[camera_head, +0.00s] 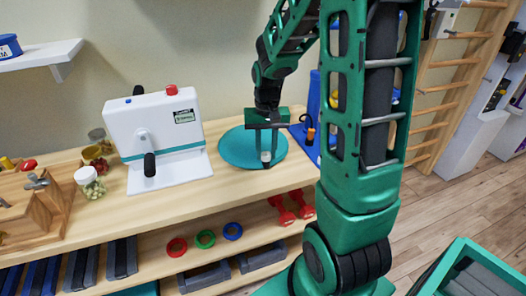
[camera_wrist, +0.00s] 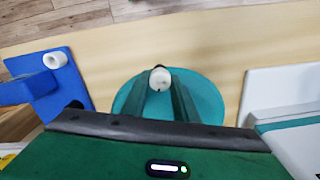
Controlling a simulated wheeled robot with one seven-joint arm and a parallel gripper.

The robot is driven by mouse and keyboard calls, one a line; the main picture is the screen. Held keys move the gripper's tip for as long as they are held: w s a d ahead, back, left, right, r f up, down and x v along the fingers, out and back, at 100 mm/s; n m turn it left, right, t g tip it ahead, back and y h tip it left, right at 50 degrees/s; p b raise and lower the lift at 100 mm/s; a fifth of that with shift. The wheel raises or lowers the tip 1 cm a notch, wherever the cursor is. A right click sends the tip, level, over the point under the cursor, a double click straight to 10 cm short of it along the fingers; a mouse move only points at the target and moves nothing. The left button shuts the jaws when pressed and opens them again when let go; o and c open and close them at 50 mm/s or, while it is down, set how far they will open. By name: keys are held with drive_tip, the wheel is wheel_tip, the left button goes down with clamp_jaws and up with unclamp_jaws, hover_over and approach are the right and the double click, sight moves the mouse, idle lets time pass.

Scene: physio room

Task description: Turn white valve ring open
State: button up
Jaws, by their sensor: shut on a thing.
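The head view shows the ring (camera_head: 265,156) as a small white patch low between my fingers, and the teal disc (camera_head: 235,147) on the wooden bench. My gripper (camera_head: 266,150) points down over the disc, with its fingers on either side of the ring. In the wrist view my gripper (camera_wrist: 160,82) is shut on the ring. The fingers hide part of it, and I cannot tell how far it is turned.
A white device with a black handle (camera_head: 155,130) stands left of the disc. A blue stand (camera_head: 312,140) is close on the right; a white roll (camera_wrist: 55,60) shows on it in the wrist view. Jars (camera_head: 90,183) are at the left. Red dumbbells (camera_head: 291,206) lie on the lower shelf.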

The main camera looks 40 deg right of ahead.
drive_tip(key=shift+n, duration=1)
drive_tip(key=o, duration=0.8)
wheel_tip(320, 180, up, 11)
drive_tip(key=shift+w+f, duration=0.1)
